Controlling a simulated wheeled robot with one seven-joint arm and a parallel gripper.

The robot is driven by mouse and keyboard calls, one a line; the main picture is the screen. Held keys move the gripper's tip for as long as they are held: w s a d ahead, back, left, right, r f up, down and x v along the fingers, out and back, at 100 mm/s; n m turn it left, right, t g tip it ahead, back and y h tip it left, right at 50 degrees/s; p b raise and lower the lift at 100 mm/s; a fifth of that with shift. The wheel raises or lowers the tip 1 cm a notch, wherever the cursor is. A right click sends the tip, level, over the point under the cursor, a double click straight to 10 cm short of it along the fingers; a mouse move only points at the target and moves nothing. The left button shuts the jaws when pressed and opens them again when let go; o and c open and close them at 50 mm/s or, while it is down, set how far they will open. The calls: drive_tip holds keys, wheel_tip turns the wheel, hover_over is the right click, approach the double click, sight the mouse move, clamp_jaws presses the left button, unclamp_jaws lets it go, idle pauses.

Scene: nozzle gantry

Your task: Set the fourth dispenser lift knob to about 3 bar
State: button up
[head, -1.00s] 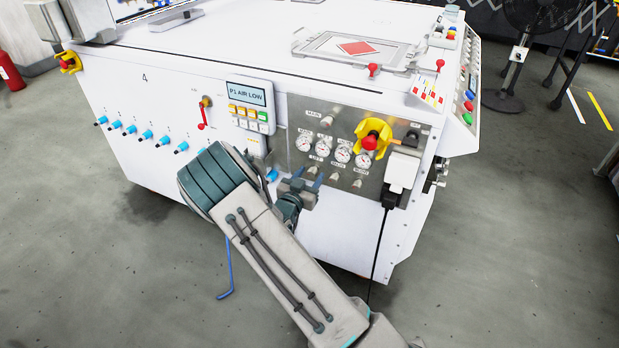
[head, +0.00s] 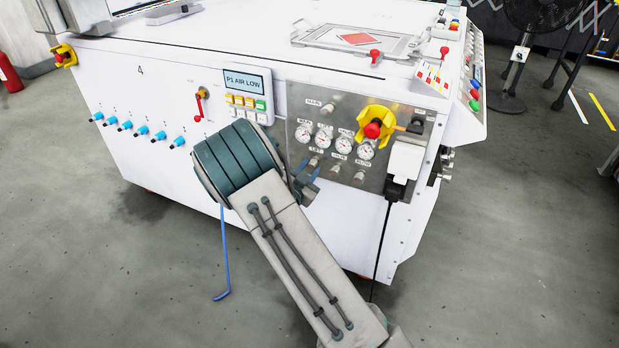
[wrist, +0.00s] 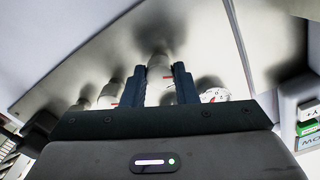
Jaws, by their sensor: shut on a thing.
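The lift knob (head: 314,162) is a small pale cylinder at the lower left of the steel panel (head: 395,165). In the head view my gripper (head: 308,171) is at this knob, with my wrist hiding part of the area. In the wrist view the two dark blue fingers (wrist: 158,76) stand on either side of a pale knob (wrist: 159,66), shut on it. Several round white gauges with red marks, including the leftmost gauge (head: 303,133), sit in a row above the knobs. Their readings are too small to tell.
Two similar knobs (head: 337,170) (head: 360,176) are close to the right, and a main knob (head: 327,108) is above. A yellow and red switch (head: 374,129) and a white plug (head: 404,160) with a black cable stick out at right. The display (head: 245,83) reads "P1 AIR LOW".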

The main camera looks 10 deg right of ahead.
drive_tip(key=shift+m, duration=0.3)
drive_tip(key=o, duration=1)
drive_tip(key=p+v, duration=0.2)
drive_tip(key=v, duration=1.2)
drive_tip(key=shift+r, duration=0.1)
